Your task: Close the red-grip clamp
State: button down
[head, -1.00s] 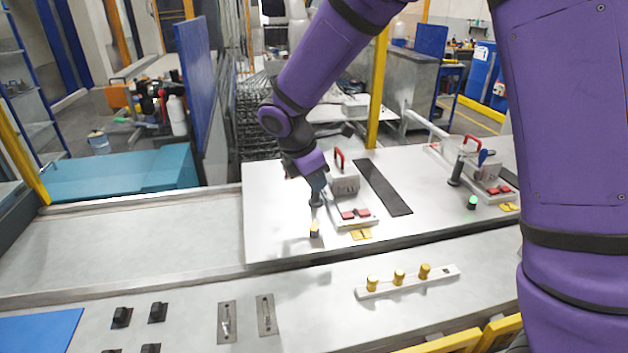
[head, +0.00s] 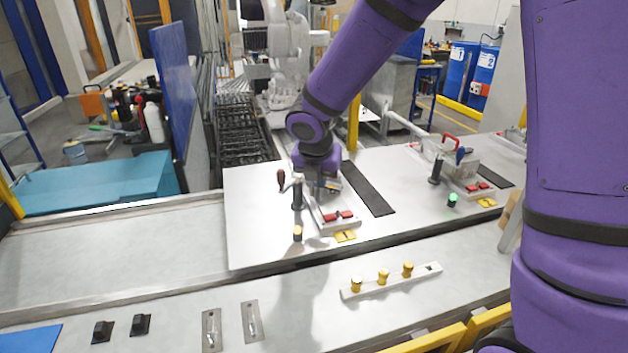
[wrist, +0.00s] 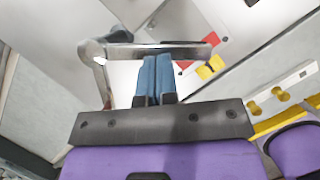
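The red-grip clamp (head: 281,180) is on the left fixture in the head view, its dark red grip standing roughly upright beside a black post (head: 297,196). My gripper (head: 322,188) is just right of the grip, over the fixture block, its fingertips mostly hidden by my wrist. In the wrist view my gripper's two blue fingers (wrist: 156,60) are together with nothing visible between them. Their tips are at a grey metal bar (wrist: 190,50); I cannot tell whether they touch it. A red pad (wrist: 184,65) and a yellow plate (wrist: 210,67) lie beyond.
An amber lamp (head: 297,232) stands before the left fixture. A similar fixture at right has a blue-grip clamp (head: 461,155) and a green lamp (head: 452,200). A pale rack (head: 391,282) with yellow knobs lies on the front ledge. The table left of the fixture is clear.

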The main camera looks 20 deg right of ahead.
jog(key=d+n, duration=0.1)
jog(key=w+d+n+y, duration=0.1)
jog(key=n, duration=0.1)
jog(key=shift+w+n+t, duration=0.3)
jog(key=shift+w+d, duration=0.3)
jog(key=shift+w, duration=0.35)
jog(key=shift+w+d, duration=0.1)
jog(key=shift+w, duration=0.15)
jog(key=shift+s, duration=0.1)
dwell(0.4)
